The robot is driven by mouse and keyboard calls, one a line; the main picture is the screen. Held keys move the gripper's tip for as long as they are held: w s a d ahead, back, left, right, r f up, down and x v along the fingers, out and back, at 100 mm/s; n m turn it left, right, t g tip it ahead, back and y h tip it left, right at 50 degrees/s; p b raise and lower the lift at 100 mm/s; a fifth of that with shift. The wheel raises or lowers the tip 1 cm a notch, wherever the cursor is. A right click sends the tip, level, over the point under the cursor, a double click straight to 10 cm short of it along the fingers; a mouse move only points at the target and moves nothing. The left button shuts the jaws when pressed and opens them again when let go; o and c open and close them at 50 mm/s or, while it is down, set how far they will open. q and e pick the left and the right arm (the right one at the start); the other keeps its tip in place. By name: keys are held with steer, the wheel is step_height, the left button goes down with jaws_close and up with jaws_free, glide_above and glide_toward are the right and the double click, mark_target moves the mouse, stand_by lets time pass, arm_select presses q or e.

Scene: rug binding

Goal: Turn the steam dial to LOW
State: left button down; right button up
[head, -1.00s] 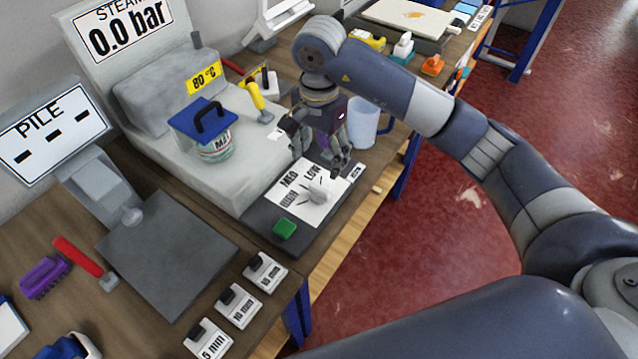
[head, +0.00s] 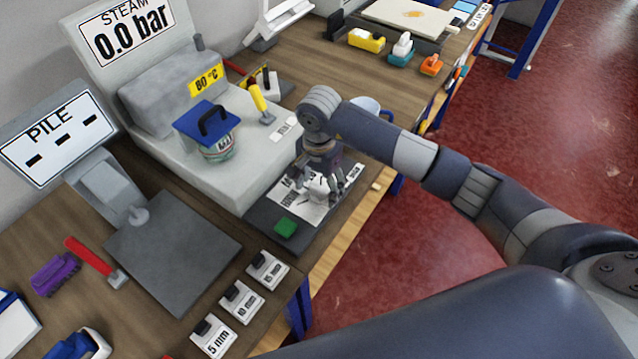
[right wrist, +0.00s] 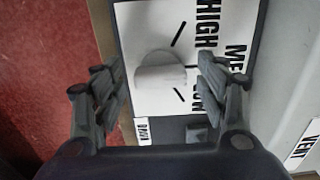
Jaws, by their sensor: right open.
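The steam dial (head: 318,186) is a pale round knob on a white plate (head: 297,211) with printed settings, on a dark panel at the front of the steam unit. In the right wrist view the knob (right wrist: 160,72) lies between my spread fingers, with HIGH, MED and a partly hidden LOW printed around it. My right gripper (head: 326,184) is open, pointing down over the dial; it also shows in the right wrist view (right wrist: 154,70). Gaps show beside the knob there. I cannot tell which setting it points at. My left gripper is not in view.
A green button (head: 286,228) is on the same panel. The steam display (head: 127,33) reads 0.0 bar. A blue-lidded jar (head: 217,146) stands on the unit. A mug (head: 366,106) is partly hidden behind my right arm.

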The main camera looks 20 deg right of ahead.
steer(key=c, duration=1)
steer(key=shift+c, duration=0.2)
steer(key=shift+f+m+b, duration=0.15)
steer(key=shift+m+b, duration=1.15)
steer(key=m+b, duration=0.3)
steer(key=shift+w+m, duration=0.1)
steer(key=shift+m, duration=0.3)
steer(key=shift+m+b, duration=0.85)
steer(key=shift+m, duration=0.35)
steer(key=shift+m+b, duration=0.85)
steer(key=shift+m, duration=0.65)
